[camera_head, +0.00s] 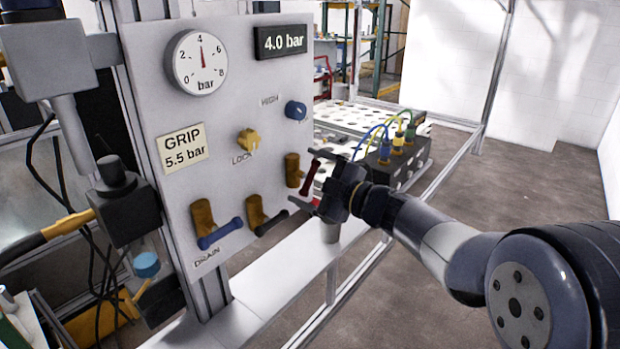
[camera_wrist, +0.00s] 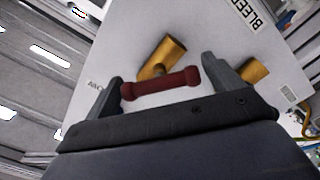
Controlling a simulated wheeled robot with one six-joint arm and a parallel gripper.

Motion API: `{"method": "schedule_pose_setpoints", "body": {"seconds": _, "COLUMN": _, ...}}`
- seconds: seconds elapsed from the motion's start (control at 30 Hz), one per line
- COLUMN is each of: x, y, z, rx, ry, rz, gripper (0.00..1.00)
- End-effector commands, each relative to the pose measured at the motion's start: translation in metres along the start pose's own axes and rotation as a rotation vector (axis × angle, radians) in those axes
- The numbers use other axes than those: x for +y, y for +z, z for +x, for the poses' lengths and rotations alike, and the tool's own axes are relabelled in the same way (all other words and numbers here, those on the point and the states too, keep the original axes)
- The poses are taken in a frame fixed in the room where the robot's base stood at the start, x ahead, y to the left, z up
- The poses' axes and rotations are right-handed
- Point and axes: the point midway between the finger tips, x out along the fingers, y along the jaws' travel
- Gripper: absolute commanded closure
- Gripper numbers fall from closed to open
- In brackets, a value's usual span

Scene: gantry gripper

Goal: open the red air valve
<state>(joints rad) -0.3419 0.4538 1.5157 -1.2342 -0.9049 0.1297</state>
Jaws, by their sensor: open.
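The red air valve is a brass body (camera_head: 293,170) with a dark red bar handle (camera_head: 311,179), at the right edge of the grey panel. In the wrist view the red handle (camera_wrist: 160,84) lies crosswise between my fingers, with the brass body (camera_wrist: 163,56) behind it. My gripper (camera_head: 313,180) is open, with one finger near each end of the handle; it also shows in the wrist view (camera_wrist: 162,74). I cannot tell whether a finger touches the handle.
A blue-handled valve (camera_head: 220,234) by the DRAIN label and a black-handled valve (camera_head: 268,222) stand left of the red one. Above are a yellow knob (camera_head: 248,140), a blue knob (camera_head: 296,110), a gauge (camera_head: 200,75) near 4 and a display (camera_head: 283,41) reading 4.0 bar.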

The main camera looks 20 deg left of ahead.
Motion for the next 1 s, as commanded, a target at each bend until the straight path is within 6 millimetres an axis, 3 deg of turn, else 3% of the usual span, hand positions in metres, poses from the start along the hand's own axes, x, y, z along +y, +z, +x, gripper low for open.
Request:
{"method": "schedule_pose_setpoints", "body": {"seconds": 0.17, "x": 0.000, "y": 0.001, "z": -0.014, "rx": -0.001, "ry": 0.002, "rz": 0.000, "gripper": 0.13}}
{"method": "schedule_pose_setpoints", "body": {"seconds": 0.6, "x": 0.000, "y": 0.001, "z": -0.095, "rx": -0.002, "ry": 0.001, "rz": -0.001, "gripper": 0.13}}
{"method": "schedule_pose_setpoints", "body": {"seconds": 0.8, "x": 0.000, "y": 0.000, "z": -0.108, "rx": -0.001, "ry": 0.000, "rz": 0.001, "gripper": 0.13}}
{"method": "schedule_pose_setpoints", "body": {"seconds": 1.0, "x": 0.000, "y": 0.000, "z": -0.108, "rx": 0.000, "ry": 0.000, "rz": 0.000, "gripper": 0.13}}
